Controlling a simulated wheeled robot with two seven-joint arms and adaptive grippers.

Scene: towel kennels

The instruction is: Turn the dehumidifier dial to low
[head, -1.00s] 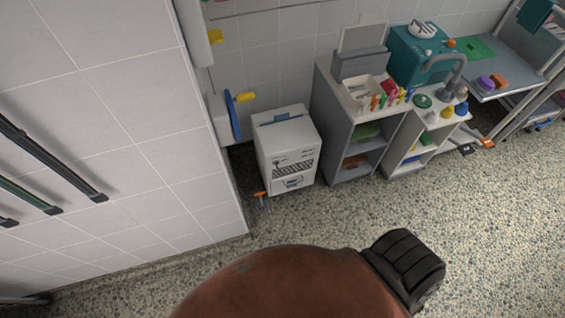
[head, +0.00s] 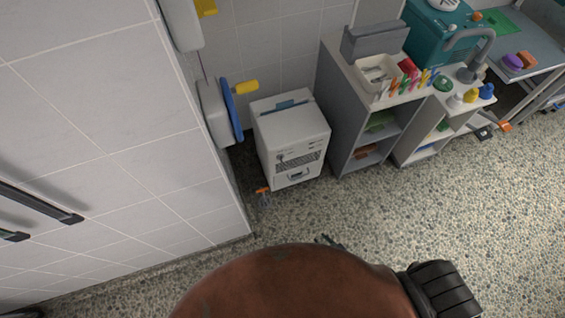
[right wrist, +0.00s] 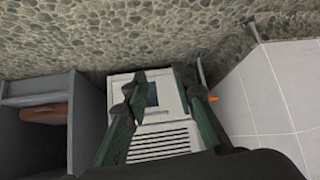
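The dehumidifier (head: 291,128) is a white box on the floor between the tiled wall and a grey shelf unit. Its front has a slotted vent and small dark marks; one of these may be the dial (head: 280,158), too small to read its setting. In the right wrist view the dehumidifier's lower front (right wrist: 160,140) shows upside down, with vent slots and a dark window; the dial cannot be made out there. My right gripper (right wrist: 162,82) is open and empty, its fingers apart in front of the dehumidifier. In the head view only its dark tips (head: 328,240) show.
The grey shelf unit (head: 340,125) stands close right of the dehumidifier. The pebbled floor in front is clear.

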